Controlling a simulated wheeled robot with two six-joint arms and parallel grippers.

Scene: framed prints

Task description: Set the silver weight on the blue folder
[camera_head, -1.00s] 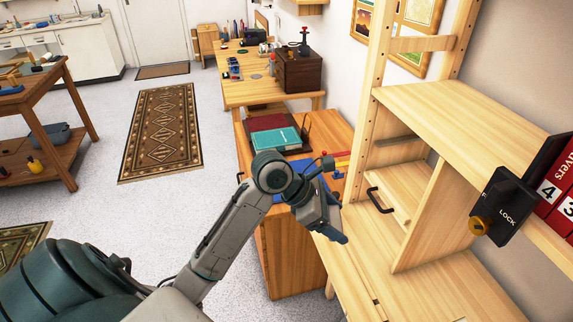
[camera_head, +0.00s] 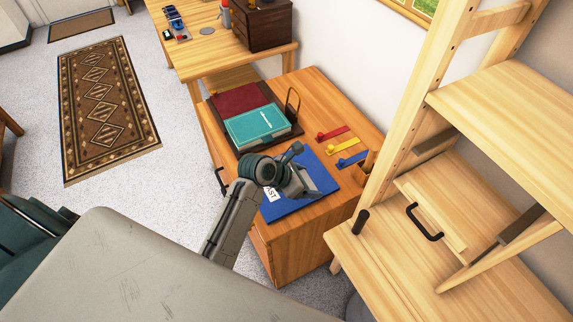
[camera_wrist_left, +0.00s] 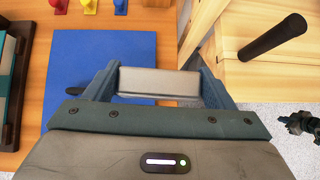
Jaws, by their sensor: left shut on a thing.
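The blue folder (camera_head: 322,176) lies flat on the wooden cabinet top, with a white label at its near left. My left gripper (camera_head: 300,184) is over it in the head view and hides part of it. In the left wrist view, the left gripper (camera_wrist_left: 158,84) is shut on the silver weight (camera_wrist_left: 158,82), a pale grey bar between its two fingers. There the weight overlaps the right edge of the blue folder (camera_wrist_left: 100,55). Its height above the folder is hard to tell.
Behind the folder are a dark tray with a teal book (camera_head: 258,125) and a red book (camera_head: 238,98). Red, yellow and blue hooks (camera_head: 345,143) lie to its right. A wooden shelf unit (camera_head: 440,215) with a black upright handle (camera_head: 360,222) stands close on the right.

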